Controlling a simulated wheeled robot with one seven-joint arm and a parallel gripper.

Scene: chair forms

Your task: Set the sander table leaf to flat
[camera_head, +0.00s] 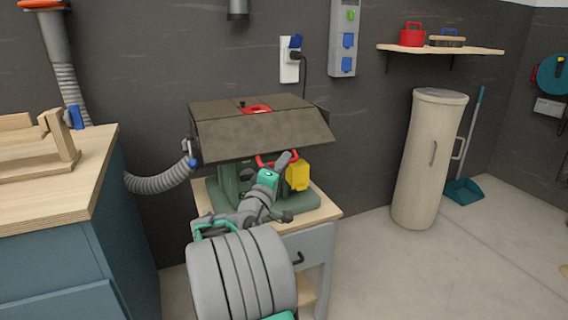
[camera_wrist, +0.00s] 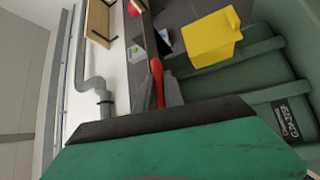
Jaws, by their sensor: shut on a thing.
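The sander table (camera_head: 250,170) is a green machine on a wooden-topped stand, with a dark flat top. Its front leaf (camera_head: 265,136) hangs from the top's front edge and slopes down toward me. A red handle (camera_head: 263,162) shows just under the leaf's lower edge. My gripper (camera_head: 284,159) is at this handle, just below the leaf. In the wrist view the grey fingers are shut on the red handle (camera_wrist: 157,82), one on each side. The arm hides part of the green machine body.
A yellow box (camera_head: 298,176) sits right of my gripper and shows large in the wrist view (camera_wrist: 212,40). A grey hose (camera_head: 160,181) runs to the machine's left side. A wooden-topped bench (camera_head: 95,165) stands at left.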

